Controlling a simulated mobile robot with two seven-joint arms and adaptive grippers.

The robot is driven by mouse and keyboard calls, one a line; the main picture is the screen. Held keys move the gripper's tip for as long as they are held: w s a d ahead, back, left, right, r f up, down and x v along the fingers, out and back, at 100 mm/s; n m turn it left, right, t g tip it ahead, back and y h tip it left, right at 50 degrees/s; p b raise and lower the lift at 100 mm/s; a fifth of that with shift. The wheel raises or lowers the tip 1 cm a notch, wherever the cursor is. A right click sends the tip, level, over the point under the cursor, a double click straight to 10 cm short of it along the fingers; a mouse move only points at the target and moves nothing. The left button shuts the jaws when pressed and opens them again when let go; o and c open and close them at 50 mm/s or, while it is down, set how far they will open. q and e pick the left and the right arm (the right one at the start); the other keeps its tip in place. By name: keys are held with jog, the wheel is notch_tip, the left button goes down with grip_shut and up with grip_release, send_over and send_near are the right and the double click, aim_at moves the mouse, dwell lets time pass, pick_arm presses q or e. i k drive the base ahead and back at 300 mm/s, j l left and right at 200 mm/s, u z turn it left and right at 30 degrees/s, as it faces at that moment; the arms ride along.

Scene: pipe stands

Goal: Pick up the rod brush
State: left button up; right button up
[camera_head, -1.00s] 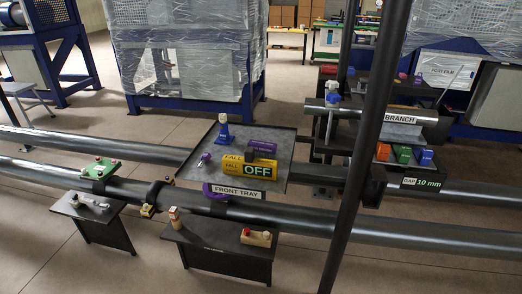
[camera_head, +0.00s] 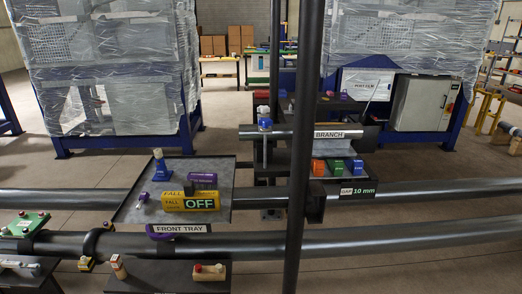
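I cannot make out for certain which item is the rod brush. On the front tray (camera_head: 222,211) stand a blue upright piece with a pale top (camera_head: 162,165), a yellow block marked OFF (camera_head: 178,201), a dark purple cylinder (camera_head: 203,180) and a small purple-and-white item (camera_head: 142,199). On a low dark stand (camera_head: 160,276) in front are a wooden block with a red part (camera_head: 209,272) and a small upright cream piece with a red band (camera_head: 118,266). Neither of my grippers shows in this view.
Two long grey pipes (camera_head: 400,243) run across the scene. A dark vertical post (camera_head: 302,130) stands in front of the branch pipe (camera_head: 290,132). Wrapped machines (camera_head: 105,75) stand behind. Open floor (camera_head: 450,165) shows at right.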

aim_at(204, 181)
jog(key=i+j, duration=0.2)
jog(key=j, duration=0.2)
jog(key=i+j, duration=0.2)
jog(key=j, duration=0.2)
jog(key=i+j, duration=0.15)
jog(key=j, duration=0.2)
jog(key=i+j, duration=0.2)
jog(key=j, duration=0.2)
jog(key=i+j+z, duration=0.15)
jog(key=j, duration=0.25)
jog(key=i+j+z, duration=0.1)
jog(key=j, duration=0.35)
jog(key=i+j+z, duration=0.15)
jog(key=j, duration=0.25)
jog(key=i+j+z, duration=0.1)
jog(key=j, duration=0.4)
jog(key=i+j+z, duration=0.15)
jog(key=j, duration=0.3)
jog(key=i, duration=0.05)
